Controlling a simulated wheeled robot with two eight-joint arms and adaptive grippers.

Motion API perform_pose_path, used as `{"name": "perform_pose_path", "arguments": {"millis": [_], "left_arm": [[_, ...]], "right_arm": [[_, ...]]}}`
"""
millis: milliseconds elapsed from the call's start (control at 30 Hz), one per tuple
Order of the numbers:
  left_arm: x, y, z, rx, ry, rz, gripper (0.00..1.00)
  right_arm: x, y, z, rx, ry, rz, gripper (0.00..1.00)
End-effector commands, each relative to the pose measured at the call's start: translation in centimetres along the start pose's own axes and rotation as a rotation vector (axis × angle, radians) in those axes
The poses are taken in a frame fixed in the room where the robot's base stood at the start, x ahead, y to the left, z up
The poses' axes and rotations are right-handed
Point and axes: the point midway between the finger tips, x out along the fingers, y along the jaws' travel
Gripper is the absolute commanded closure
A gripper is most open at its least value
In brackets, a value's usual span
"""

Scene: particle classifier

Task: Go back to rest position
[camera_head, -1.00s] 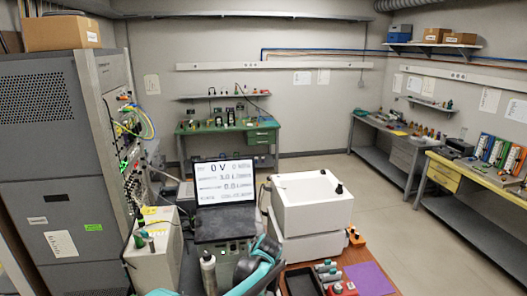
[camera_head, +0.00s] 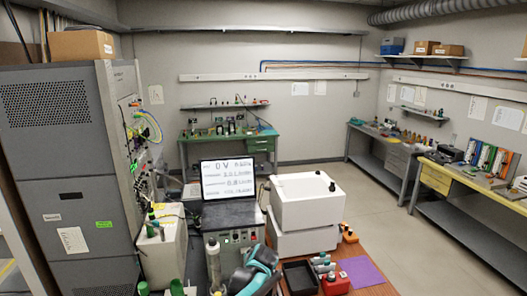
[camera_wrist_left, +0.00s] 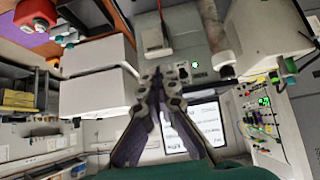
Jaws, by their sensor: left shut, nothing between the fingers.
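My left gripper (camera_wrist_left: 163,82) shows in the middle of the left wrist view, its two dark fingers together with nothing between them. That view is upside down to the room. A laptop (camera_wrist_left: 195,138) with a bright screen lies beyond the fingers, and a white box (camera_wrist_left: 95,92) is to their left. In the head view a teal and dark arm part of mine (camera_head: 250,276) rises from the bottom edge, below the laptop screen (camera_head: 228,178). The gripper's fingers cannot be made out there. My right gripper is in neither current view.
A stacked white box (camera_head: 307,203) stands right of the laptop. A grey cylinder (camera_head: 212,258) stands close left of my arm. A black tray (camera_head: 300,277), a red item (camera_head: 334,285) and a purple mat (camera_head: 362,272) lie to the right. A tall grey rack (camera_head: 60,150) fills the left. Open floor lies centre right.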

Motion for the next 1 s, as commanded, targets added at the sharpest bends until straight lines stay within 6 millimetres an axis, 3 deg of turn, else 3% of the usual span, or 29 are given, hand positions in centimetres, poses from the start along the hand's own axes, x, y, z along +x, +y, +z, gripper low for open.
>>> {"name": "perform_pose_path", "arguments": {"millis": [367,567,767,1000], "left_arm": [[-2.8,-4.2,2.3,0.019,-0.031,0.004,1.00],[-5.5,-8.0,5.3,0.038,-0.058,0.013,1.00],[-9.1,-13.4,12.4,0.067,-0.096,0.034,1.00],[-12.1,-18.6,24.0,0.104,-0.133,0.074,1.00]], "right_arm": [[2.7,0.0,1.9,0.000,0.000,0.000,0.60],[5.0,0.0,3.6,0.000,0.000,0.000,0.60],[8.9,0.0,6.3,0.000,0.000,0.000,0.60],[13.5,0.0,9.6,0.000,0.000,0.000,0.60]]}}
